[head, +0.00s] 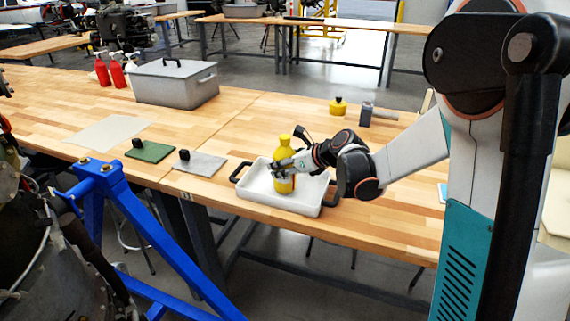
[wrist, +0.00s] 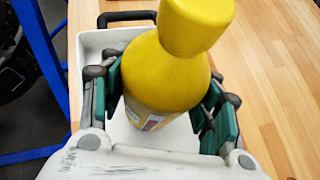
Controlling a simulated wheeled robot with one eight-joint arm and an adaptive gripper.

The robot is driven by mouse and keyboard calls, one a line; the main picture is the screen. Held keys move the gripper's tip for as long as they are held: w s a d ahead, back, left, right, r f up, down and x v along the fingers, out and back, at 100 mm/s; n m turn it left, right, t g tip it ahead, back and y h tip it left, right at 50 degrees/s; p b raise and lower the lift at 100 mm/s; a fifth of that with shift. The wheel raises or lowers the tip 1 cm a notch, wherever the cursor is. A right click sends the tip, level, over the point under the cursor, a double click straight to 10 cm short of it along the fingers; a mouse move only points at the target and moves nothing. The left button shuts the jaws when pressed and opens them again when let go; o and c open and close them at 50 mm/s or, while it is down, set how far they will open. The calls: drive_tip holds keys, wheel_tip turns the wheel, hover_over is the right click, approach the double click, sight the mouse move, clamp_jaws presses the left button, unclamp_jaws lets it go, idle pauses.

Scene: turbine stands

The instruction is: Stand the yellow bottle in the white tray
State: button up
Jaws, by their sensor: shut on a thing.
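The yellow bottle (head: 284,150) is upright over the middle of the white tray (head: 310,207) in the head view. My gripper (head: 285,169) is shut around the bottle's body from the right. In the wrist view the bottle (wrist: 165,70) fills the middle, between the green pads of my gripper (wrist: 168,105) on both sides. The tray (wrist: 92,42) shows behind and below it, with a black handle. The bottle's base is hidden in the wrist view, and I cannot tell for sure whether it touches the tray floor.
A grey plate (head: 200,163) and a green plate (head: 150,150), each with a black knob, lie left of the tray. A grey lidded box (head: 176,84), red bottles (head: 117,72), a small yellow container (head: 338,106) and a dark bottle (head: 366,114) stand farther back. A blue frame (head: 135,225) is at front left.

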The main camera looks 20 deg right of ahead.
drive_tip(key=shift+f, duration=0.3)
drive_tip(key=o, duration=1.6)
drive_tip(key=shift+o, duration=0.7)
drive_tip(key=shift+s+r, duration=0.1)
drive_tip(key=p+v, duration=0.2)
drive_tip(key=v, duration=0.5)
drive_tip(key=shift+p, duration=0.3)
